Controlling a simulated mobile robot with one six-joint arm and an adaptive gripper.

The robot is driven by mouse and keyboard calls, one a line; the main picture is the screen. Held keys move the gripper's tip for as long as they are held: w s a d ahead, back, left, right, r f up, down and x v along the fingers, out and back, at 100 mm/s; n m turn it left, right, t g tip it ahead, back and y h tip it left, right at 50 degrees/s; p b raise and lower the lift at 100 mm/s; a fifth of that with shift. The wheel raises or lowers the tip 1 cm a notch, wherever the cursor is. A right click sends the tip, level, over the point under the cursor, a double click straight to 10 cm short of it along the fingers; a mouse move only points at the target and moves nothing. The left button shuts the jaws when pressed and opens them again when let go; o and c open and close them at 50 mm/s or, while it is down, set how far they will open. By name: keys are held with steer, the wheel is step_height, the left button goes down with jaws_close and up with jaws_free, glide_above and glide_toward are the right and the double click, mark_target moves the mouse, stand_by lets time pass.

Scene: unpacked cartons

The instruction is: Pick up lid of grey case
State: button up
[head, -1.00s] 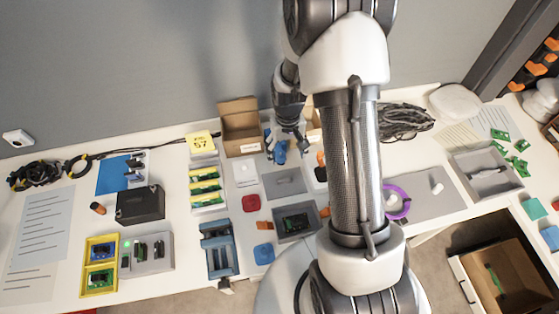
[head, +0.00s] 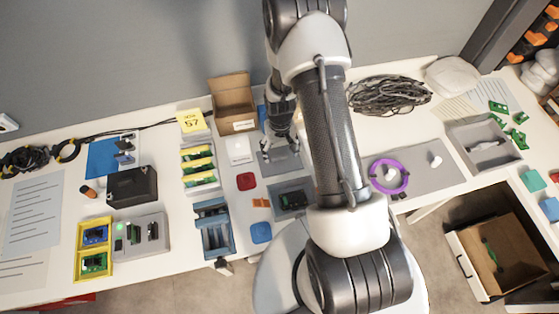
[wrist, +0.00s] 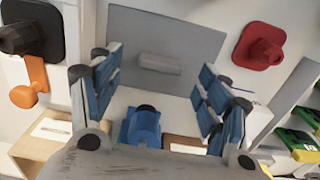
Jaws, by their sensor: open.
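The lid is a flat grey plate with a raised bar handle. It lies on the table in the head view (head: 268,163), and in the wrist view (wrist: 200,40) it fills the upper middle. The grey case (head: 280,206), with a dark board inside, sits just in front of it in the head view, partly hidden by my arm. My gripper (head: 287,142) is above the lid's back part. In the wrist view, my gripper (wrist: 155,72) has its blue-padded fingers wide apart, with the handle between and just beyond the tips. Nothing is held.
A red knobbed piece (wrist: 263,46) lies beside the lid; a black piece (wrist: 30,28) with an orange part is opposite. A blue object (wrist: 142,127) and a cardboard box (head: 233,105) are behind. A white box (head: 239,150) stands left. A purple ring (head: 389,176) lies right.

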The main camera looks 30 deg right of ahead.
mark_target(280, 156)
step_height(280, 156, down, 4)
steer(key=shift+w+a+r+b, duration=0.1)
steer(key=shift+r+b, duration=0.1)
steer(key=shift+b, duration=0.2)
steer(key=shift+c, duration=0.5)
steer(key=c, duration=1.1)
steer(key=shift+r, duration=0.2)
step_height(280, 156, up, 20)
steer(key=p, duration=0.4)
steer(key=shift+f+p, duration=0.1)
steer(key=shift+p, duration=0.3)
